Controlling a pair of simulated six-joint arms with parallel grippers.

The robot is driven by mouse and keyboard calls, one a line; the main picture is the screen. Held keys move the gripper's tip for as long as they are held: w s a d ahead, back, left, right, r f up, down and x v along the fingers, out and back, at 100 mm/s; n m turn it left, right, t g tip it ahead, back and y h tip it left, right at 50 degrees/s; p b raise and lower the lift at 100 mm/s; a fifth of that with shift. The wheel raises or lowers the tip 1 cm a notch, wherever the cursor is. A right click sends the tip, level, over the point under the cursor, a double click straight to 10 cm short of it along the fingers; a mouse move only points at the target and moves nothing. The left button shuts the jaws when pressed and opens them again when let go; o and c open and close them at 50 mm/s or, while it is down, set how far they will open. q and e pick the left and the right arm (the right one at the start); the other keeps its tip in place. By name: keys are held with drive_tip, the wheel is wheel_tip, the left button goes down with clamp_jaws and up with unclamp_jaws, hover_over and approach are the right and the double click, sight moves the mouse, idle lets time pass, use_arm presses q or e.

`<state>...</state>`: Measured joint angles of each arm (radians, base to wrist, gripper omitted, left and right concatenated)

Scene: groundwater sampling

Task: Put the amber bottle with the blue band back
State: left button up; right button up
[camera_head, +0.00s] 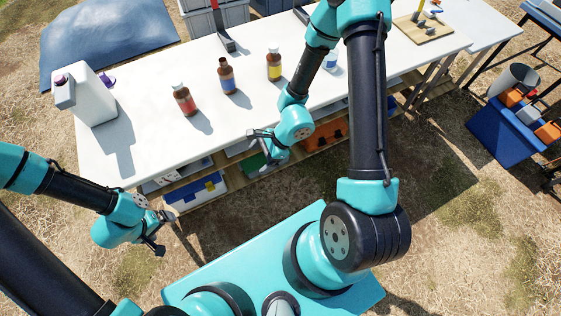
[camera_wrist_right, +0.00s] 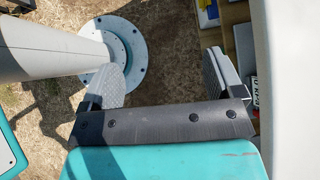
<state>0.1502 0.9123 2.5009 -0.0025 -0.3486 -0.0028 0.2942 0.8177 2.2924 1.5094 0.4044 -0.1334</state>
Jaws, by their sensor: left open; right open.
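The amber bottle with the blue band (camera_head: 227,77) stands upright on the white table (camera_head: 130,140), between an amber bottle with a red band (camera_head: 184,100) and one with a yellow band (camera_head: 274,65). My right gripper (camera_head: 262,150) is open and empty at the table's front edge, in front of the bottles and apart from them. In the right wrist view it (camera_wrist_right: 165,75) shows its two fingers spread with ground between them. My left gripper (camera_head: 160,232) is open and empty, low in front of the table's left end.
A white jug (camera_head: 92,98) with a purple cap stands at the table's left end. Grey crates (camera_head: 215,15) are behind the table. A wooden board (camera_head: 424,28) lies at its far right. A shelf below holds boxes, one blue and white (camera_head: 196,190). The tabletop in front of the bottles is clear.

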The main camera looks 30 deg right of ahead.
drive_tip(key=s+d+f+n+g+h, duration=0.3)
drive_tip(key=s+d+f+n+h, duration=0.15)
drive_tip(key=s+d+n, duration=0.35)
drive_tip(key=w+a+f+n+t, duration=0.2)
drive_tip(key=w+n, duration=0.4)
drive_tip(key=n, duration=0.3)
drive_tip(key=shift+f+n, duration=0.3)
drive_tip(key=shift+f, duration=0.05)
